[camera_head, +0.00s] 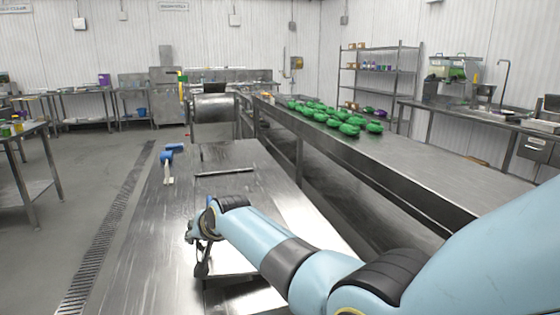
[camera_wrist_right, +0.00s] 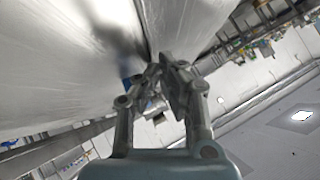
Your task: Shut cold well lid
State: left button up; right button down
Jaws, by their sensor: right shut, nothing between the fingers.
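The steel counter (camera_head: 150,235) runs away from me, with a brushed metal top. A flat pale panel with a dark edge (camera_head: 232,262) lies by my right gripper; it may be the cold well lid, but my forearm covers part of it. A thin dark bar (camera_head: 225,172) lies across the counter farther back. My right gripper (camera_head: 203,265) is shut and empty, low over the counter beside the panel. In the right wrist view its fingers (camera_wrist_right: 166,85) meet close to a shiny metal surface (camera_wrist_right: 60,60); contact cannot be told. My left gripper is out of view.
A conveyor-like steel table (camera_head: 400,165) on the right carries several green items (camera_head: 335,118). A side table (camera_head: 35,190) stands at left. The floor (camera_head: 95,165) between is clear.

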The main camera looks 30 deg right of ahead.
aim_at(198, 245)
jog(key=shift+w+a+f+b, duration=0.1)
jog(key=shift+a+f+b, duration=0.1)
jog(key=shift+f+b, duration=1.1)
jog(key=shift+f+p, duration=0.4)
